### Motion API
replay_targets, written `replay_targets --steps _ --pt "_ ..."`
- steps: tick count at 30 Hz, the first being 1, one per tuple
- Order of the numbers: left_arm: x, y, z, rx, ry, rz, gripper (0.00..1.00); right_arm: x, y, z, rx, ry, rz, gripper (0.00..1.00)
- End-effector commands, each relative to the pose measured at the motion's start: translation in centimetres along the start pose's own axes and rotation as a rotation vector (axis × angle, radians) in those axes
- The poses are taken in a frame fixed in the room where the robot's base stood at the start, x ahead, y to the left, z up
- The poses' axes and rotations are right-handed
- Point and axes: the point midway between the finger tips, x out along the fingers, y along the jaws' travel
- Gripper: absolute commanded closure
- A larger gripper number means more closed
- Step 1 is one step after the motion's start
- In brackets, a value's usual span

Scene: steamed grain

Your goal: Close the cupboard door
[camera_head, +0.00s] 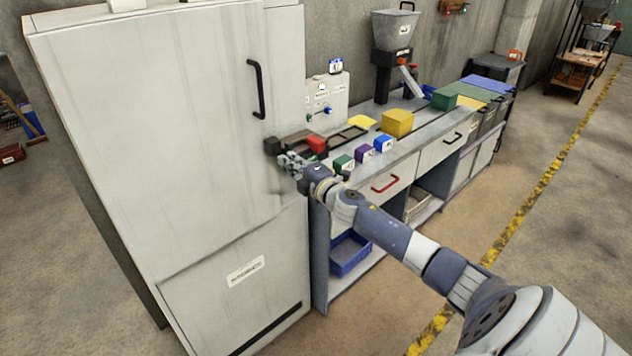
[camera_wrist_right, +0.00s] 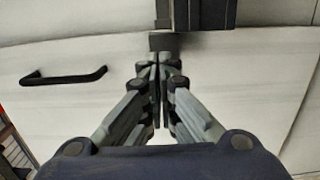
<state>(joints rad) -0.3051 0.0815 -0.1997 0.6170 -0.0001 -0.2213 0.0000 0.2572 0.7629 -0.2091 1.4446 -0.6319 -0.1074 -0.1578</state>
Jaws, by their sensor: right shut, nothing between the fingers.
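The cupboard (camera_head: 165,120) is a tall, pale grey cabinet at the left of the head view. Its upper door (camera_head: 170,90) has a black bar handle (camera_head: 257,88) near its right edge. The door looks flush or almost flush with the cupboard front; a small gap cannot be ruled out. My right gripper (camera_head: 274,148) is shut and empty, with its tips at the door's right edge, below the handle. In the right wrist view the shut fingers (camera_wrist_right: 160,58) point at the pale door face (camera_wrist_right: 60,115), with the handle (camera_wrist_right: 63,77) to their left. My left gripper is not in view.
A workbench (camera_head: 420,150) stands right of the cupboard, bearing coloured blocks, a yellow box (camera_head: 397,122) and a hopper (camera_head: 394,30). A blue crate (camera_head: 350,253) sits on its lower shelf. The floor in front of the cupboard and bench is clear.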

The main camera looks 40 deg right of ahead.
Motion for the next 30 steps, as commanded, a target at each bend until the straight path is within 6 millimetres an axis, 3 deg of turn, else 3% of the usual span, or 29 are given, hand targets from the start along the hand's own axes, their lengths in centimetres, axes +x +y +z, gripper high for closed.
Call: replay_targets --steps 4,7,14,17,25,30 --pt "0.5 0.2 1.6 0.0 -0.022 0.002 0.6 -1.7 -0.3 0.0 -0.001 0.002 -0.003 1.0" --pt "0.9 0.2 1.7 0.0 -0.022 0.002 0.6 -3.0 -0.4 0.1 -0.001 0.002 -0.003 1.0" --pt "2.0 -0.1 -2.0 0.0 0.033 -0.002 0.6 -6.3 -0.4 0.3 -0.001 0.004 -0.004 1.0" --pt "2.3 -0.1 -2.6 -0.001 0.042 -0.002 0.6 -7.4 -0.4 0.5 -0.001 0.002 -0.004 1.0" --pt "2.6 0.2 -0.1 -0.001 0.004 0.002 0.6 -9.0 -0.1 0.6 0.001 0.002 -0.002 1.0" --pt "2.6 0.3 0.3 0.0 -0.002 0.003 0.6 -9.1 0.0 0.6 0.001 0.003 -0.001 1.0"
